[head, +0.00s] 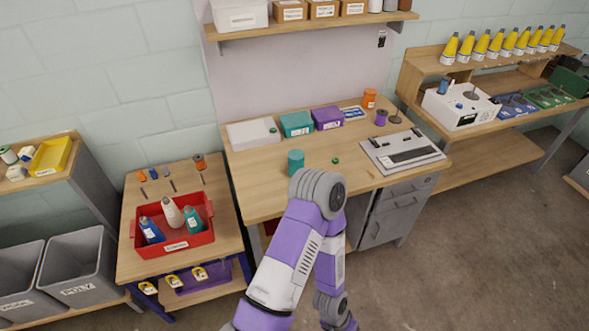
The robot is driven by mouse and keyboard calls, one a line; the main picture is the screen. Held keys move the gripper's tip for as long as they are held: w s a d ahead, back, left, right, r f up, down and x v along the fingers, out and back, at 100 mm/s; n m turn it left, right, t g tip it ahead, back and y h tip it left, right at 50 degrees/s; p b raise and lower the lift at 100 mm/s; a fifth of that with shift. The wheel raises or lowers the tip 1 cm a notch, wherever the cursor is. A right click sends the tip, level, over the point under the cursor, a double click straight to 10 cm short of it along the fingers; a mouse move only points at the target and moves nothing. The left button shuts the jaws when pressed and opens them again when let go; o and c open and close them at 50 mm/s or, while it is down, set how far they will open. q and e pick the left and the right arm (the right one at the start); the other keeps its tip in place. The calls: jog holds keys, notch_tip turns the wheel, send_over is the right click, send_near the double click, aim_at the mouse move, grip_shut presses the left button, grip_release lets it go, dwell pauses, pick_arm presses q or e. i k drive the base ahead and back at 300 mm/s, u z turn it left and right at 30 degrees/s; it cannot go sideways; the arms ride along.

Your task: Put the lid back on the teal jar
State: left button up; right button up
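The teal jar (295,161) stands upright near the front of the middle wooden table, just above the bent elbow of one of my arms. It is too small in view to tell whether its mouth is open. A small dark green round piece (335,160) lies on the tabletop to the right of the jar, apart from it; it may be the lid, but I cannot tell for sure. One purple and grey arm of mine rises in front of the table and folds back down. Neither gripper shows in the picture.
The table (262,191) also holds a white box (252,134), teal box (296,124), purple box (327,117), orange jar (369,98), purple spool (381,117) and grey flat device (402,150). A red tray (208,239) with bottles sits on the left table. Tabletop around the teal jar is mostly clear.

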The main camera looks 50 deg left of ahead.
aim_at(293, 167)
jog(key=u, duration=1.3)
